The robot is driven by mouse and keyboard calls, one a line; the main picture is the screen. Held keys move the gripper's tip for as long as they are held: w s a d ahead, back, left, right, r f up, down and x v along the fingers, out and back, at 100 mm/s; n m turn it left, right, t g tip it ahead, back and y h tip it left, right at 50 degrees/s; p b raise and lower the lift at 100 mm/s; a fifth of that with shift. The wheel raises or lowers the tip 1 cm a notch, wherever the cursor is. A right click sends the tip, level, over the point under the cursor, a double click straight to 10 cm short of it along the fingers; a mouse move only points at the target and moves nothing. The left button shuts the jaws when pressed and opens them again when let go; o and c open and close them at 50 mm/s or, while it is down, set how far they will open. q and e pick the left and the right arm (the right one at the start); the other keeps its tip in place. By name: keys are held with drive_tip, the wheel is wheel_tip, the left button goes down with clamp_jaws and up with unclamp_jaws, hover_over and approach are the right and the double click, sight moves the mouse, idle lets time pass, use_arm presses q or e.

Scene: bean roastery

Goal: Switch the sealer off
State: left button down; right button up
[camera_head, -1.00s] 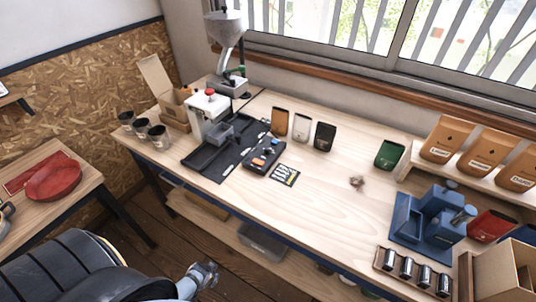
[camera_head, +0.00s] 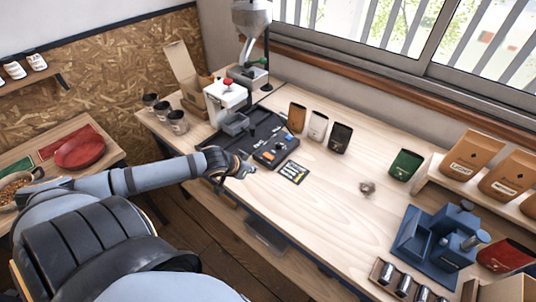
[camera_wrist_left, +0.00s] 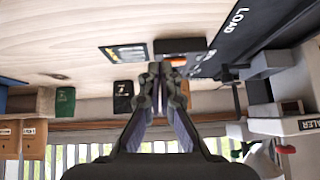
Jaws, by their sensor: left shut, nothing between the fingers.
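The sealer (camera_head: 222,100) is a white machine with a red knob on top, standing on a black mat (camera_head: 212,139) marked LOAD in the wrist view (camera_wrist_left: 238,42). A small black control box (camera_head: 267,158) with orange and blue parts sits at the mat's near right edge. In the left wrist view the box (camera_wrist_left: 182,45) is partly hidden behind my fingers. My left gripper (camera_head: 247,171) is shut and empty, in front of the box near the bench's front edge. Its closed fingertips show in the wrist view (camera_wrist_left: 161,70). I cannot read the switch position. My right gripper is not in view.
A dark card (camera_head: 293,172) lies right of the box. Several coffee bags, including a black one (camera_head: 340,138) and a green one (camera_head: 405,164), stand behind. A blue fixture (camera_head: 412,232) is at the right. Metal cups (camera_head: 178,122) stand left.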

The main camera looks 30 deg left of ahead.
use_arm(q)
drive_tip(key=w+a+r+t, duration=0.1)
drive_tip(key=w+a+r, duration=0.1)
drive_tip(key=w+r, duration=0.2)
wheel_tip(320, 180, up, 3)
drive_tip(key=shift+w+f+h, duration=0.2)
drive_tip(key=shift+w+h, duration=0.1)
drive_tip(key=shift+w, duration=0.1)
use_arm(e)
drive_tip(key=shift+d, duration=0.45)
use_arm(q)
drive_tip(key=b, duration=1.4)
hover_over(269, 156)
drive_tip(key=s, duration=0.1)
drive_tip(key=f, duration=0.7)
drive_tip(key=shift+s+d+f, duration=0.2)
drive_tip(key=shift+d+f, duration=0.1)
drive_tip(key=shift+d, duration=0.1)
wheel_tip(269, 156, down, 2)
drive_tip(key=shift+f, duration=0.8)
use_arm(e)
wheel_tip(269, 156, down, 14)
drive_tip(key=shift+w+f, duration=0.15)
